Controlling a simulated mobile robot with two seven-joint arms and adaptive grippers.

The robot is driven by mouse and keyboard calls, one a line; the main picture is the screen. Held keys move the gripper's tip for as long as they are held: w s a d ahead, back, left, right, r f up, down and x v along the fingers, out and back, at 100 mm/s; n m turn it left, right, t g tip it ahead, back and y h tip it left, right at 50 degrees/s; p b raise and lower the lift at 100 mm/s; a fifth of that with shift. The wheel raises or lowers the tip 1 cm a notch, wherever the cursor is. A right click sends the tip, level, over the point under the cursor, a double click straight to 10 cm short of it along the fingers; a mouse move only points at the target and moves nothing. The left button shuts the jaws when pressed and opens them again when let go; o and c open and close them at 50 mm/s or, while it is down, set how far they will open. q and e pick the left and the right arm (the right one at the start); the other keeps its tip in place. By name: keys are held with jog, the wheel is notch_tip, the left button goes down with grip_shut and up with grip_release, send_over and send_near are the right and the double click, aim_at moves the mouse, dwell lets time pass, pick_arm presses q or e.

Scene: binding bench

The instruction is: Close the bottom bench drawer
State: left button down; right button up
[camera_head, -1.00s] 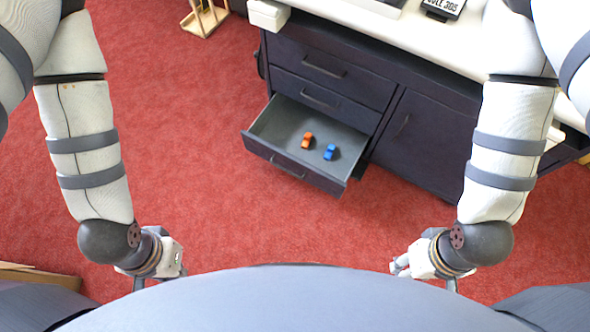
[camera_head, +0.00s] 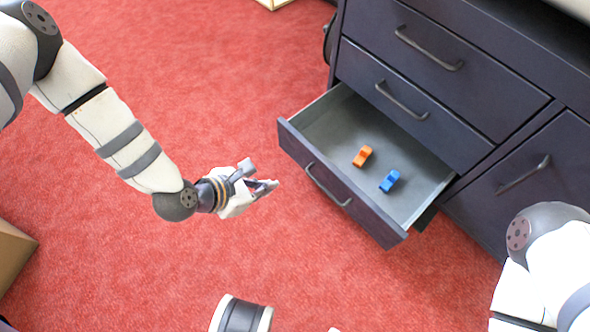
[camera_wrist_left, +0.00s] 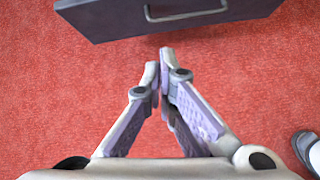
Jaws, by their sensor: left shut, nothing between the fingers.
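The bottom bench drawer (camera_head: 318,128) is pulled out from the dark bench and stands open. Its dark front, with a curved bar handle (camera_head: 328,187), faces my left gripper. My left gripper (camera_head: 268,178) is shut and empty, a little to the left of the drawer front and apart from it. In the left wrist view the closed fingertips (camera_wrist_left: 160,58) point at the drawer front (camera_wrist_left: 110,18), with a strip of red floor showing between them. An orange toy car (camera_head: 362,156) and a blue toy car (camera_head: 389,181) lie inside the drawer. My right gripper is out of view.
Two shut drawers, the upper (camera_head: 455,30) and the middle (camera_head: 420,95), sit above the open one. A shut cabinet door (camera_head: 540,170) is to its right. Red carpet (camera_head: 190,80) is clear before the drawer. A tan box (camera_head: 12,255) stands at the left edge.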

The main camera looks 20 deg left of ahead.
pick_arm(q)
jog(key=w+f+n, duration=0.1)
jog(key=w+n, duration=0.1)
jog(key=w, duration=0.1)
jog(key=b, duration=0.5)
send_near(311, 159)
jog(key=shift+t, duration=0.4)
jog(key=shift+s+f+x, duration=0.15)
jog(key=shift+x, duration=1.05)
jog(key=shift+s+f+x, duration=0.15)
jog(key=shift+s+x, duration=0.05)
jog(key=shift+x, duration=1)
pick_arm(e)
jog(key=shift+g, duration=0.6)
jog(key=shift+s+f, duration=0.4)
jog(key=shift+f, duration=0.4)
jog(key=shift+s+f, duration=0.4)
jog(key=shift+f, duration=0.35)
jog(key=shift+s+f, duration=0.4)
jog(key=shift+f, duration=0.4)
pick_arm(q)
jog(key=shift+w+d, duration=0.1)
